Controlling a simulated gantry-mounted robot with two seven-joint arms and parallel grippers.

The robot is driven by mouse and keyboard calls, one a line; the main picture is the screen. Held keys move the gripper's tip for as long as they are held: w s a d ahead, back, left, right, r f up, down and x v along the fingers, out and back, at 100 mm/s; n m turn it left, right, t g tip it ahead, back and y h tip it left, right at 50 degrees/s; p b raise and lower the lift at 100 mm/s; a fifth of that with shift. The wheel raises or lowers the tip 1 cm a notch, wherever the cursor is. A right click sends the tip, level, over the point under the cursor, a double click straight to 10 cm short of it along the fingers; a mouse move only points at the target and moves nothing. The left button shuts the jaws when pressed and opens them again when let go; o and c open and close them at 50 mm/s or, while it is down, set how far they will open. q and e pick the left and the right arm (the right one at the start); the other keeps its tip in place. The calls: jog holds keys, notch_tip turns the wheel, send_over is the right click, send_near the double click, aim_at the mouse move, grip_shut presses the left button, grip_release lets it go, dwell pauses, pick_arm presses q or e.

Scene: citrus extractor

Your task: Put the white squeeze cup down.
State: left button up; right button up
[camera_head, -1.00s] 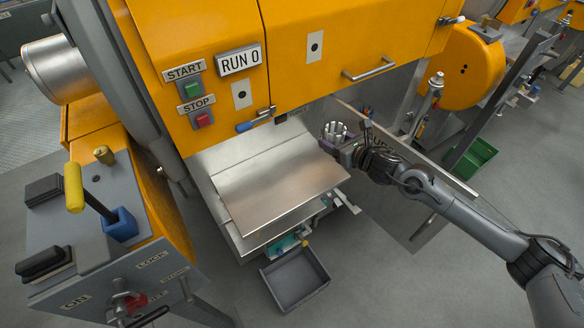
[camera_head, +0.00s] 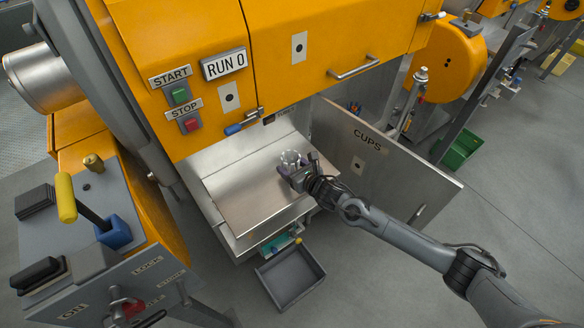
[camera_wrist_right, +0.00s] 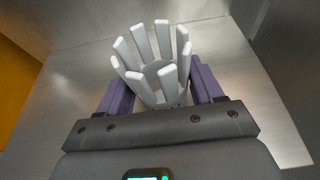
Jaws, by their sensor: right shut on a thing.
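The white squeeze cup (camera_wrist_right: 158,68) has a ring of upright white fingers. It also shows in the head view (camera_head: 291,158), above the right part of the steel shelf (camera_head: 236,194). My right gripper (camera_head: 297,172) is shut on the cup, its purple fingers on both sides of it in the right wrist view (camera_wrist_right: 160,88). The cup looks upright. Whether its base touches the shelf cannot be told. My left gripper is not in view.
An open door marked CUPS (camera_head: 385,160) stands right of the shelf, close to my right arm. A grey bin (camera_head: 290,278) sits below the shelf front. The orange machine front (camera_head: 200,50) is behind the shelf. The shelf's left and middle are bare.

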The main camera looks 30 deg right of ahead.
jog(key=shift+f, duration=0.4)
jog(key=shift+f, duration=0.15)
jog(key=o, duration=1.3)
